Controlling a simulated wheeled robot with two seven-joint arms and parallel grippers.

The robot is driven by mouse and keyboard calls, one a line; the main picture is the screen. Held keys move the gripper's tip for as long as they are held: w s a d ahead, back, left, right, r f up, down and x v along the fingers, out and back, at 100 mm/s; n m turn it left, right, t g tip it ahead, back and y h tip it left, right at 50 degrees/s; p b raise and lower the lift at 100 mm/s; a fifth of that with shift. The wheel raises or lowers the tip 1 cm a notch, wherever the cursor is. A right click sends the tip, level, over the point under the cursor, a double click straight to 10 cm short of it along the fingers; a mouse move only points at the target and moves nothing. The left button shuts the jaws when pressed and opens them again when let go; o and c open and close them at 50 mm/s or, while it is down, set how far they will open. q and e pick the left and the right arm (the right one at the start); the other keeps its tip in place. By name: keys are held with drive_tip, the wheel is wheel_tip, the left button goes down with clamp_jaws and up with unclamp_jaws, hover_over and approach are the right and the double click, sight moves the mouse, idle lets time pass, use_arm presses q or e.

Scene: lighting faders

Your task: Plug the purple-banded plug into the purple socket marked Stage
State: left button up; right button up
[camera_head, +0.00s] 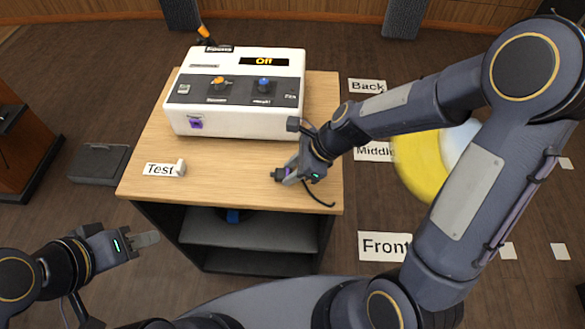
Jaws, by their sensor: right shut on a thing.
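The white control box (240,126) stands on the wooden table. Its purple socket (195,122) is low on the left of the front face; the lettering there is too small to read. My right gripper (285,174) is above the front right of the tabletop, right of and nearer than the socket. It is shut on a small dark plug (277,175) that points left, with a dark cable (321,197) trailing at the right. The plug's band is hard to make out. My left gripper (150,239) is empty, off the table's front left; its finger gap is unclear.
A "Test" sign (159,169) and a small white piece (180,167) are at the table's front left. Tabletop between plug and socket is clear.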

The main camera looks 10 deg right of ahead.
drive_tip(key=shift+r+p, duration=2.55)
drive_tip(key=shift+p, duration=0.15)
drive_tip(key=shift+f, duration=0.1)
